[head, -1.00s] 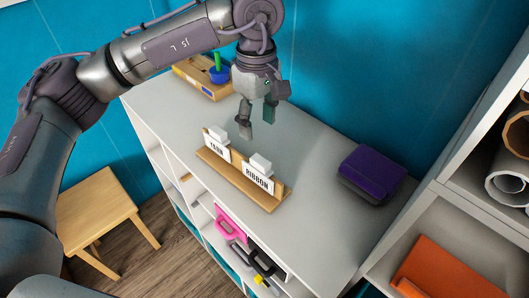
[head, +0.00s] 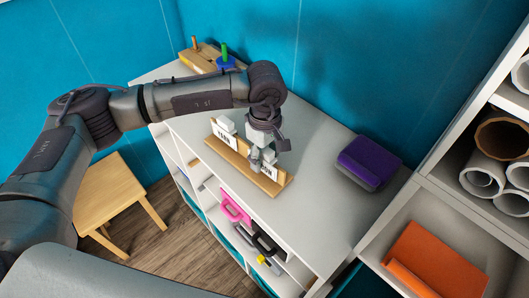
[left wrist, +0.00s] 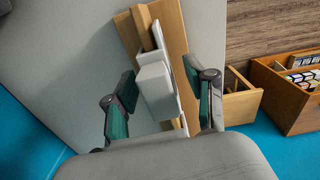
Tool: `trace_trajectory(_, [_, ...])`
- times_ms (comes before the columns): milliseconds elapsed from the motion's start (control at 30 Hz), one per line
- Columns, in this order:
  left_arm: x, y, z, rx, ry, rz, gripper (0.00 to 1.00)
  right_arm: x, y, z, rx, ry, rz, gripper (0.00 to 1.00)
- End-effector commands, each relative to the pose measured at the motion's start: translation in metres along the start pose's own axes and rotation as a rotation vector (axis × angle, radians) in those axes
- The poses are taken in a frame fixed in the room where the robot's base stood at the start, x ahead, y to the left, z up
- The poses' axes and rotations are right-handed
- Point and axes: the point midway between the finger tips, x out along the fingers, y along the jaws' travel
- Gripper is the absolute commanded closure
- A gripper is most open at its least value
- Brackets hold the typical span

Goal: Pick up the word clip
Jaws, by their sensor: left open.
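A wooden card stand (head: 242,164) on the white cabinet top holds two white clips with word cards. The left clip (head: 226,124) holds a card whose word reads "YARN" in the earlier head view. The right card (head: 270,172) reads "RIBBON" there; my left gripper (head: 263,157) now partly hides it and its clip. In the left wrist view, my left gripper (left wrist: 163,108) is open, with one finger on each side of a white clip block (left wrist: 155,84). The wooden stand (left wrist: 170,25) runs beneath. A gap shows on the left; contact on the right cannot be told. My right gripper is not in view.
A dark purple box (head: 369,162) lies right of the stand on the cabinet top (head: 320,215). A wooden tray (head: 200,56) with a blue item stands at the back. A wooden stool (head: 110,195) stands left. Shelves with rolls (head: 483,178) rise at right.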

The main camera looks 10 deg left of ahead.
Motion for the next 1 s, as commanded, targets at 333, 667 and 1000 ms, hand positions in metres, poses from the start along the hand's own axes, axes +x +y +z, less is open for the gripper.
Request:
trace_trajectory(333, [0.001, 0.0, 0.0, 0.0, 0.0, 0.001, 0.68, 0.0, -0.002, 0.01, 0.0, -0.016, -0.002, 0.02])
trace_trajectory(667, [0.0, 0.0, 0.0, 0.0, 0.0, 0.001, 0.99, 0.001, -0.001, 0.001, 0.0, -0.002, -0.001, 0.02])
trace_trajectory(1000, [-0.013, 0.002, -0.001, -0.001, 0.0, 0.005, 0.99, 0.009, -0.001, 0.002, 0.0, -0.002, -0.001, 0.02])
